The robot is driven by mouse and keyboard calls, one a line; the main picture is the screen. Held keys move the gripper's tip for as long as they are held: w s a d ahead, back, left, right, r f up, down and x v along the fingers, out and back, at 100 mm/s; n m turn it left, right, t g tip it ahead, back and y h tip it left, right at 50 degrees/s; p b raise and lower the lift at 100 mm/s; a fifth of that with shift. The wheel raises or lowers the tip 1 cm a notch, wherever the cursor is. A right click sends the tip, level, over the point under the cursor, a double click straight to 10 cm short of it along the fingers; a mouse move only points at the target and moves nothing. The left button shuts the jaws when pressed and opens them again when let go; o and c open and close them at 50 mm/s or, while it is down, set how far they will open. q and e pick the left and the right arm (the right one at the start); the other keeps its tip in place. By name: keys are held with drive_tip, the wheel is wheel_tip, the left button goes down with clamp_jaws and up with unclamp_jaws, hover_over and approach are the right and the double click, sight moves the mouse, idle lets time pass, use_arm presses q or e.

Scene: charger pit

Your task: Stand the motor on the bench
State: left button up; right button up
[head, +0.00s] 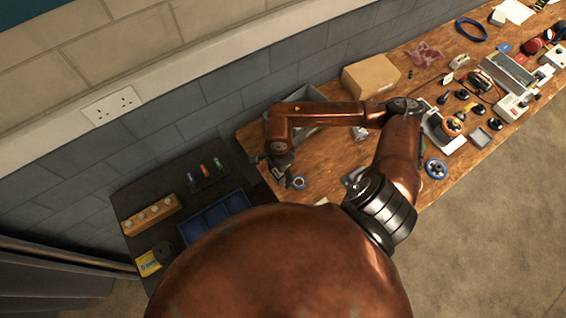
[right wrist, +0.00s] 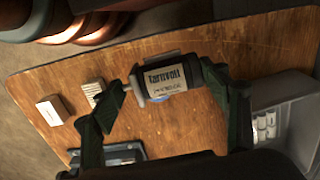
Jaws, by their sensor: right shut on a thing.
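In the right wrist view, the motor (right wrist: 168,78) is a small dark body with a pale printed label. It sits between the two fingertips of my right gripper (right wrist: 168,84), which is shut on it. The wood bench (right wrist: 250,45) lies beyond it; I cannot tell whether the motor touches the bench top. In the head view my right gripper (head: 279,170) is over the left end of the bench (head: 330,170), and the motor is too small and hidden there to make out clearly. My left gripper is not in view.
A grey bin (head: 318,122) and cardboard box (head: 370,76) stand along the wall. A dark table with a blue tray (head: 213,216) adjoins the left end. Several tools crowd the bench's right part.

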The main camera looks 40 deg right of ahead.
drive_tip(key=s+d+r+m, duration=0.15)
drive_tip(key=d+m, duration=0.35)
drive_tip(key=m, duration=0.6)
drive_tip(key=s+d+r+m, duration=0.1)
drive_tip(key=s+d+m, duration=0.3)
drive_tip(key=m, duration=0.8)
drive_tip(key=w+f, duration=0.3)
drive_tip(key=w, duration=0.1)
drive_tip(key=w+f, duration=0.2)
drive_tip(key=w, duration=0.2)
drive_tip(key=w+a+f+p, duration=0.1)
drive_tip(key=w+f, duration=0.2)
drive_tip(key=w, duration=0.2)
drive_tip(key=shift+w+f, duration=0.1)
drive_tip(key=shift+f, duration=0.2)
drive_tip(key=shift+w+a+f, duration=0.15)
drive_tip(key=shift+w+f, duration=0.35)
drive_tip(key=shift+f, duration=1.75)
drive_tip(key=shift+f, duration=0.1)
drive_tip(key=o, duration=1.5)
